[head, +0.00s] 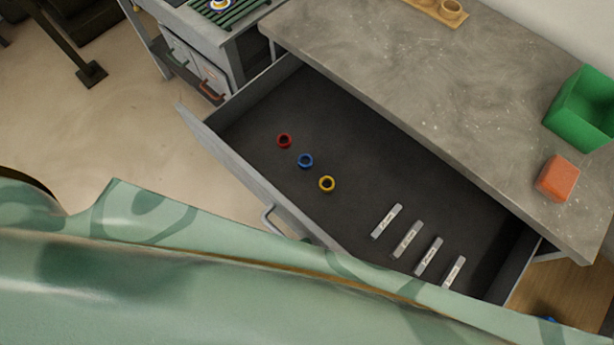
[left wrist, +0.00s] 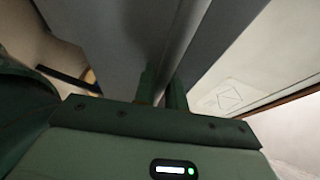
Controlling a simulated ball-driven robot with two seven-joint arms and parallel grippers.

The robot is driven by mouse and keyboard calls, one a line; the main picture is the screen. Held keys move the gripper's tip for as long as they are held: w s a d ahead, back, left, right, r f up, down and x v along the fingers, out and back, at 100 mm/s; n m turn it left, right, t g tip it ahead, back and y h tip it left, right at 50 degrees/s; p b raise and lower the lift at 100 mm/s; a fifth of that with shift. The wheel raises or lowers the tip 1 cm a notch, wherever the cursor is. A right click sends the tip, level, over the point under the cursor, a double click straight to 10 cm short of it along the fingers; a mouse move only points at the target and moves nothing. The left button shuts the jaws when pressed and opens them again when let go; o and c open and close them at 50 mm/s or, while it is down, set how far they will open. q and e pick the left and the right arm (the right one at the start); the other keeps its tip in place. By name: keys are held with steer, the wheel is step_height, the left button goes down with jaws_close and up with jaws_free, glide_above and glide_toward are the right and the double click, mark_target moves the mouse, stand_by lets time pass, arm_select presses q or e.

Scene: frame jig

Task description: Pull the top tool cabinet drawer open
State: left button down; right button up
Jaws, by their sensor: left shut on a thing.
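The top drawer (head: 345,150) of the tool cabinet is pulled well out in the head view, its dark inside exposed. Its grey front panel (head: 238,165) carries a metal handle (head: 270,219), only partly visible above a large green arm part of mine. My left gripper (left wrist: 162,92) shows in the left wrist view, its dark green fingers shut on a grey bar, which looks like the drawer handle. The exact contact is hard to see. The head view does not show this gripper, and my right gripper is in neither view.
The drawer holds a red ring (head: 284,140), a blue ring (head: 305,161), a yellow ring (head: 327,184) and several labelled grey strips (head: 407,239). On the worktop (head: 400,70) stand a green bin (head: 582,108) and an orange block (head: 558,178). Open floor (head: 90,130) lies left.

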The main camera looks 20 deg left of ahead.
arm_select(q)
steer(key=shift+s+a, duration=0.15)
steer(key=shift+s, duration=0.05)
steer(key=c, duration=1.7)
jaws_free()
steer(key=p+v, duration=0.1)
steer(key=v, duration=1.5)
steer(key=shift+s+a+p, duration=0.1)
steer(key=shift+s+p, duration=0.05)
steer(key=shift+p, duration=0.2)
